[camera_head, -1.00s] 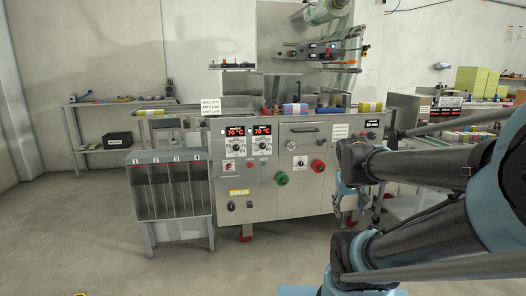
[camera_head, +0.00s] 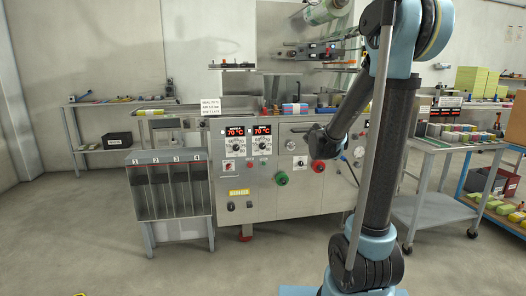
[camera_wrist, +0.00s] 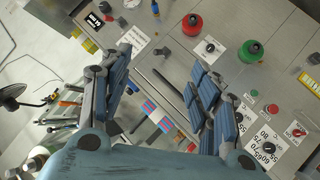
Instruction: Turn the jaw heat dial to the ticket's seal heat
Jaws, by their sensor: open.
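The steel machine has two heat dials, a left one (camera_head: 234,145) and a right one (camera_head: 262,144). Above them two red displays (camera_head: 235,132) each read 70 °C. Their labels are too small to tell which is the jaw heat dial. The white ticket (camera_head: 210,106) stands at the machine's upper left; its print is not clearly readable. In the wrist view my gripper (camera_wrist: 160,65) is open and empty, its blue fingers apart over the machine front. A numbered dial plate (camera_wrist: 266,146) shows at lower right, beyond one finger and apart from it.
A green knob (camera_head: 281,178), a red knob (camera_head: 318,166) and a small selector (camera_head: 300,161) sit on the panel right of the dials. A numbered rack (camera_head: 168,157) stands at left. A wheeled trolley (camera_head: 440,205) stands at right.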

